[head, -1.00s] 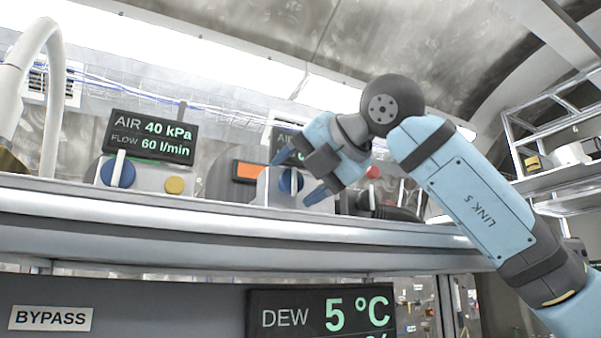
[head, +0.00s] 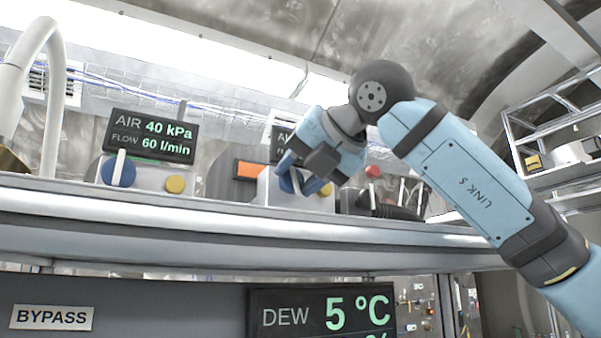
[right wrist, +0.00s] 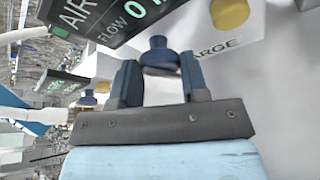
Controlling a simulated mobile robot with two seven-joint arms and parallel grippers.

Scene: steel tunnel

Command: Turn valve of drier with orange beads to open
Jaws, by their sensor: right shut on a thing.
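The drier with orange beads shows in the head view as a grey box with an orange window (head: 251,170). Its blue valve knob (head: 287,183) is on the box's front, partly hidden by my right gripper (head: 301,178). The right wrist view shows the knob (right wrist: 158,55) between the two dark blue fingers of my right gripper (right wrist: 162,82), which is shut on it. Contact is hard to see there. The knob's handle angle is hidden. My left gripper is not in view.
A second unit to the left has a blue knob (head: 118,171) with an upright white handle, a yellow button (head: 175,184) and an air display (head: 151,137). The steel shelf edge (head: 220,220) runs below.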

